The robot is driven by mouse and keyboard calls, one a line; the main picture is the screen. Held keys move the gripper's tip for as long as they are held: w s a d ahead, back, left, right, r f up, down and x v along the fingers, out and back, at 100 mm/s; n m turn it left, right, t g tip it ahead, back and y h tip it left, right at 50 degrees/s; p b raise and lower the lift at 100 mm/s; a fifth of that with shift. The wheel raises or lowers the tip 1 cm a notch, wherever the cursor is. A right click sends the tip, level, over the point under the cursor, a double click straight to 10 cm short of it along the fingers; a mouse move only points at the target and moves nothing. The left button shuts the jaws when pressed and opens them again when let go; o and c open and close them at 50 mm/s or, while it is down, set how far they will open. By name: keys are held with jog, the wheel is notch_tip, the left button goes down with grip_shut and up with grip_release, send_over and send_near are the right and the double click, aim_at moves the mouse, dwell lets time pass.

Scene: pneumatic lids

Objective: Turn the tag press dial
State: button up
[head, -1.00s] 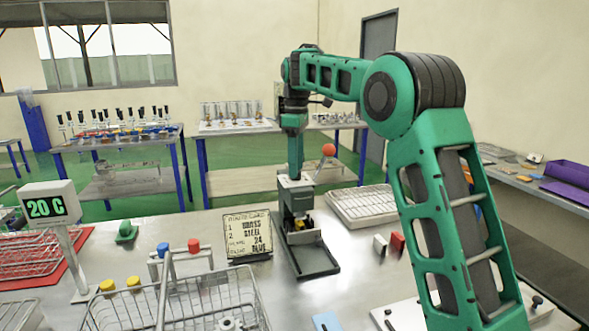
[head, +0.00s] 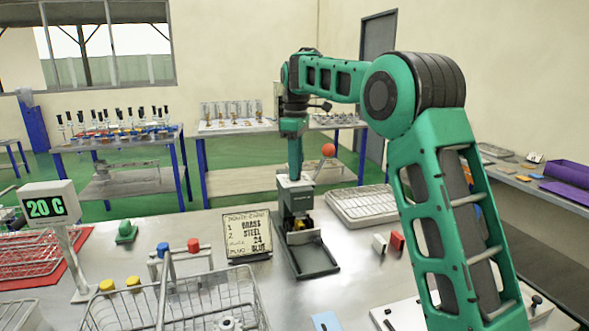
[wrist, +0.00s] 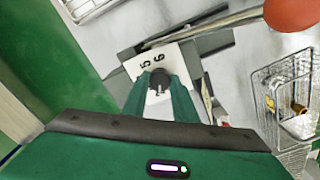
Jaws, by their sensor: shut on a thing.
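The tag press (head: 301,222) is a dark green machine standing on the steel bench. Its lever ends in a red ball (head: 328,150), which also shows at the top right of the wrist view (wrist: 291,10). The dial is a small dark knob (wrist: 160,80) on a white plate (wrist: 178,62) marked with numbers; 5 and 6 are readable and the rest are hidden. My gripper (wrist: 160,90) points down onto the top of the press, its green fingers shut on the dial knob. In the head view my gripper (head: 295,173) hides the knob.
A route card (head: 247,236) stands left of the press. A wire basket (head: 180,300) is at front left, and a white rack (head: 360,204) lies behind right. Red (head: 397,240) and white (head: 380,242) blocks sit to the right. A display reading 20 G (head: 47,207) stands far left.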

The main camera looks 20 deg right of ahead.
jog(key=m, duration=0.4)
jog(key=shift+w+r, duration=0.1)
jog(key=shift+m, duration=2.2)
jog(key=o, duration=1)
jog(key=shift+o, duration=0.2)
notch_tip(320, 180, up, 11)
